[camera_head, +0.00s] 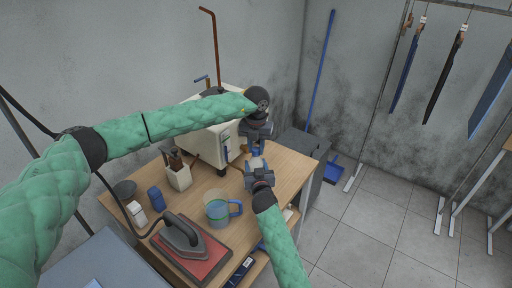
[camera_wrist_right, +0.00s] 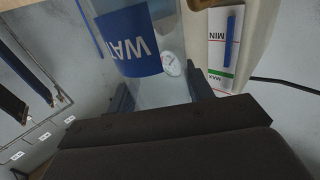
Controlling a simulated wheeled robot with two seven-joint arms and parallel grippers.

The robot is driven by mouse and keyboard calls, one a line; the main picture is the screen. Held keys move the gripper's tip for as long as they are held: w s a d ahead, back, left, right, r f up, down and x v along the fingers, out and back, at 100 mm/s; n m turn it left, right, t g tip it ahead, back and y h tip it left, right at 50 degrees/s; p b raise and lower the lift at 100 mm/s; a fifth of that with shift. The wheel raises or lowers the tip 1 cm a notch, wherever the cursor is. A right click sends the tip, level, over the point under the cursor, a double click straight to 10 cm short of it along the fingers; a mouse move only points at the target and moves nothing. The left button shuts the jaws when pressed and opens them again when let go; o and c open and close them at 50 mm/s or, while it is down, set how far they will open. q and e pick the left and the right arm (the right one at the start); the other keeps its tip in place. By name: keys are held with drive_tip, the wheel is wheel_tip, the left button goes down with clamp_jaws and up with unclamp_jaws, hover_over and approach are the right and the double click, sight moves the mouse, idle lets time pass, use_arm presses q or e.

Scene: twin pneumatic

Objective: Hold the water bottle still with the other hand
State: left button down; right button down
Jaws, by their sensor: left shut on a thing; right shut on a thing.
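The water bottle (camera_head: 257,162) is at the table's right side, mostly hidden between my two grippers. In the right wrist view the bottle (camera_wrist_right: 160,90) is clear, with a blue label reading "WAT" upside down. My right gripper (camera_head: 258,170) comes from the front and is shut on the bottle's body; its dark fingers (camera_wrist_right: 160,92) stand on both sides of it. My left gripper (camera_head: 257,146) comes down from above and is shut at the bottle's top end. Whether it grips a cap or the neck is hidden.
A cream machine (camera_head: 205,140) with a level gauge (camera_wrist_right: 226,50) stands close behind the bottle. A measuring jug (camera_head: 217,210), an iron (camera_head: 181,237) on a red pad, a tool cup (camera_head: 179,177) and small bottles (camera_head: 156,198) crowd the wooden table (camera_head: 290,170).

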use_arm(q)
drive_tip(key=m, duration=1.1)
drive_tip(key=shift+w, duration=0.1)
drive_tip(key=c, duration=1.1)
unclamp_jaws()
drive_tip(key=shift+r, duration=2.25)
drive_tip(key=shift+f, duration=0.1)
drive_tip(key=shift+c, duration=0.5)
